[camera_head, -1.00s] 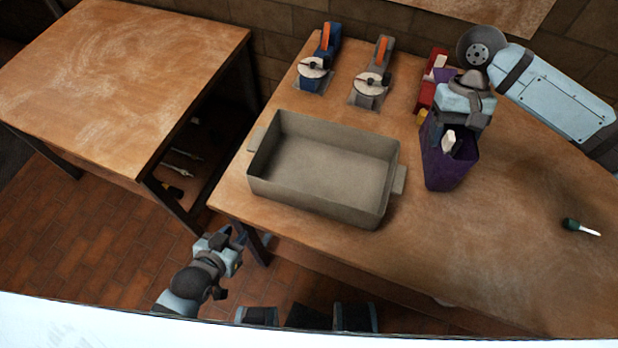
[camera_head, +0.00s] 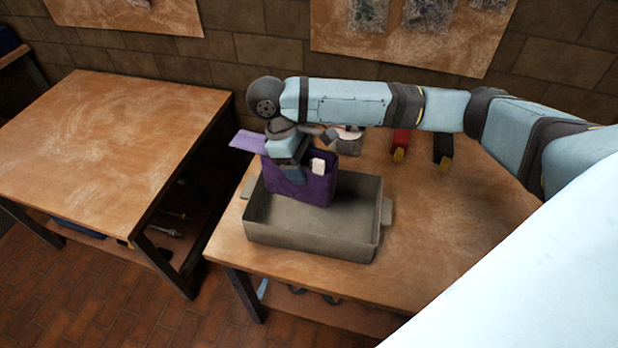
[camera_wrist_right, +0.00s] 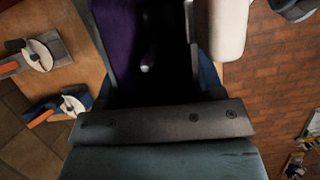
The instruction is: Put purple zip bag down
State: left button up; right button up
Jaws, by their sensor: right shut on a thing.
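The purple zip bag (camera_head: 318,190) is upright over the back left part of the grey tray (camera_head: 320,240). A lighter purple flap (camera_head: 248,142) sticks out to its left, and a white piece (camera_head: 318,166) shows at its top. My right gripper (camera_head: 290,172) points down at the bag's top and is shut on it. I cannot tell whether the bag's bottom touches the tray floor. In the right wrist view the bag (camera_wrist_right: 118,40) shows as a purple wall beside a dark interior, with the white piece (camera_wrist_right: 220,30) at right. My left gripper is out of view.
The tray stands near the table's front left edge. Behind it are a clamp-like tool (camera_head: 348,140), a red item (camera_head: 400,143) and a black item (camera_head: 443,148). The table right of the tray looks clear (camera_head: 430,215). A second, bare table (camera_head: 120,140) stands left across a gap.

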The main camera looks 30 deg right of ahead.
jog(key=n, duration=0.2)
jog(key=shift+w+d+r+n+t+h, duration=0.1)
jog(key=shift+w+d+n+t+h, duration=0.15)
jog(key=shift+n+t+h, duration=0.15)
jog(key=shift+w+d+n+t, duration=0.15)
jog(key=shift+n+t, duration=0.15)
jog(key=shift+n, duration=0.7)
jog(key=n, duration=0.2)
jog(key=d+n+t+h, duration=0.1)
jog(key=n, duration=0.1)
jog(key=shift+w+d+r+t, duration=0.15)
jog(key=shift+t, duration=0.15)
notch_tip(320, 180, down, 18)
jog(key=w+d+n+t+y+p, duration=0.1)
jog(key=d+n+t, duration=0.1)
jog(key=n, duration=0.8)
jog(key=shift+d+n+t, duration=0.35)
jog(key=shift+n+t, duration=0.05)
jog(key=shift+t, duration=0.5)
jog(key=shift+w, duration=0.1)
jog(key=o, duration=1.3)
jog(key=shift+c, duration=0.2)
